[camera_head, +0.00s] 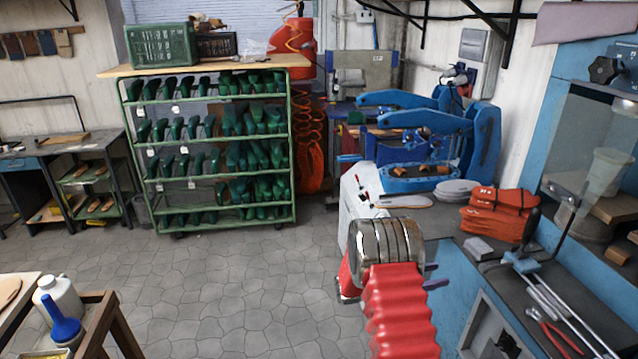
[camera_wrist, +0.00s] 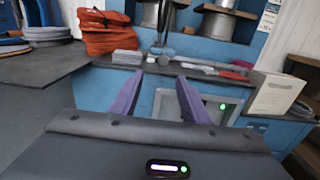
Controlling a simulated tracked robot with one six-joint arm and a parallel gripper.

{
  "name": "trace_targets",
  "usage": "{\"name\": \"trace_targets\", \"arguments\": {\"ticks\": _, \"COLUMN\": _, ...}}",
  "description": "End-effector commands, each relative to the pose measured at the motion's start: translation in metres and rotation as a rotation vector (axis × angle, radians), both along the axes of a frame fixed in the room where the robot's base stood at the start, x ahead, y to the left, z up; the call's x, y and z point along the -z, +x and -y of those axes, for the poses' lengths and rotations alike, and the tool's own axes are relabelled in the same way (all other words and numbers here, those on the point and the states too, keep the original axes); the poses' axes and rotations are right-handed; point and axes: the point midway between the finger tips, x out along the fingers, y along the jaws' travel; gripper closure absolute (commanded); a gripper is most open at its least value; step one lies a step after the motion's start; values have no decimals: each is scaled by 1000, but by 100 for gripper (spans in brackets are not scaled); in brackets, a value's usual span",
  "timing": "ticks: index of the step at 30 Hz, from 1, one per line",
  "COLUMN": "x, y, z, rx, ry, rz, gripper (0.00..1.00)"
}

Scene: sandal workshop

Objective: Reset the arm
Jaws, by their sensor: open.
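My gripper (camera_wrist: 160,79) is open in the wrist view, with its two purple fingers apart and nothing between them. The fingers point toward the blue bench. In the head view my arm reaches up from the bottom right of centre, with red ribbed and shiny metal sections. It hides most of my gripper (camera_head: 435,276), and only bits of the purple fingers show at its right side.
The blue bench (camera_head: 455,290) stands close at the right. An orange-red stack (camera_head: 497,212), pliers (camera_head: 553,335) and rods lie on its dark top. A blue press (camera_head: 430,130) stands behind. A green rack (camera_head: 215,150) is at the back. Grey floor (camera_head: 230,270) is clear.

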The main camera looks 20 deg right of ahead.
Motion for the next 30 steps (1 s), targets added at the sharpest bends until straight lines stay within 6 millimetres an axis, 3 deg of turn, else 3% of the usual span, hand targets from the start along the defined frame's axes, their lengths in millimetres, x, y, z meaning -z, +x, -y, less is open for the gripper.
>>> {"name": "trace_targets", "arguments": {"ticks": 4, "x": 3, "y": 1, "z": -1, "rx": -5, "ry": 9, "rz": 27, "gripper": 58}}
{"name": "trace_targets", "arguments": {"ticks": 7, "x": 17, "y": -7, "z": -2, "rx": 23, "ry": 58, "rz": 65, "gripper": 58}}
{"name": "trace_targets", "arguments": {"ticks": 12, "x": 53, "y": -42, "z": -11, "rx": 115, "ry": 163, "rz": 103, "gripper": 58}}
{"name": "trace_targets", "arguments": {"ticks": 15, "x": 62, "y": -63, "z": -19, "rx": 178, "ry": 222, "rz": 144, "gripper": 58}}
{"name": "trace_targets", "arguments": {"ticks": 21, "x": 62, "y": -99, "z": -42, "rx": 312, "ry": 336, "rz": 262, "gripper": 58}}
{"name": "trace_targets", "arguments": {"ticks": 30, "x": 37, "y": -139, "z": -91, "rx": 497, "ry": 491, "rz": 481, "gripper": 58}}
